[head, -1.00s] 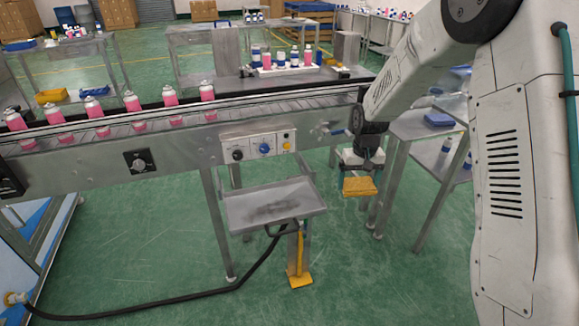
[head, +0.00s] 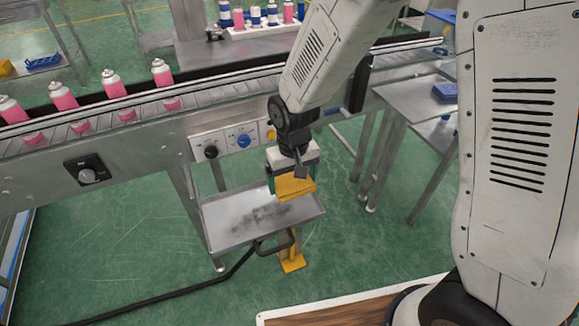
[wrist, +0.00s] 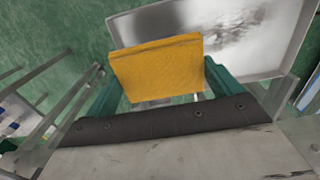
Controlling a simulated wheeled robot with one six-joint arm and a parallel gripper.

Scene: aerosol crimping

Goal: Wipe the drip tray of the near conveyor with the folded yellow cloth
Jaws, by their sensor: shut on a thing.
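The folded yellow cloth (head: 294,188) is held in my gripper (head: 292,178), which is shut on it. In the wrist view the cloth (wrist: 158,66) sits between the two green fingers of my gripper (wrist: 160,85). The drip tray (head: 230,232) is a shallow grey metal tray under the near conveyor, with a dark smudge on its floor. In the head view the cloth appears over the right part of the tray. In the wrist view the tray (wrist: 285,50) lies beyond and below the cloth, its smudge partly hidden by it. I cannot see contact between cloth and tray.
The near conveyor (head: 135,147) carries several pink cans and has a control panel (head: 238,141) above the tray. A black hose (head: 235,270) runs from the tray across the floor. A metal side table (head: 425,95) with a blue item stands right of the tray.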

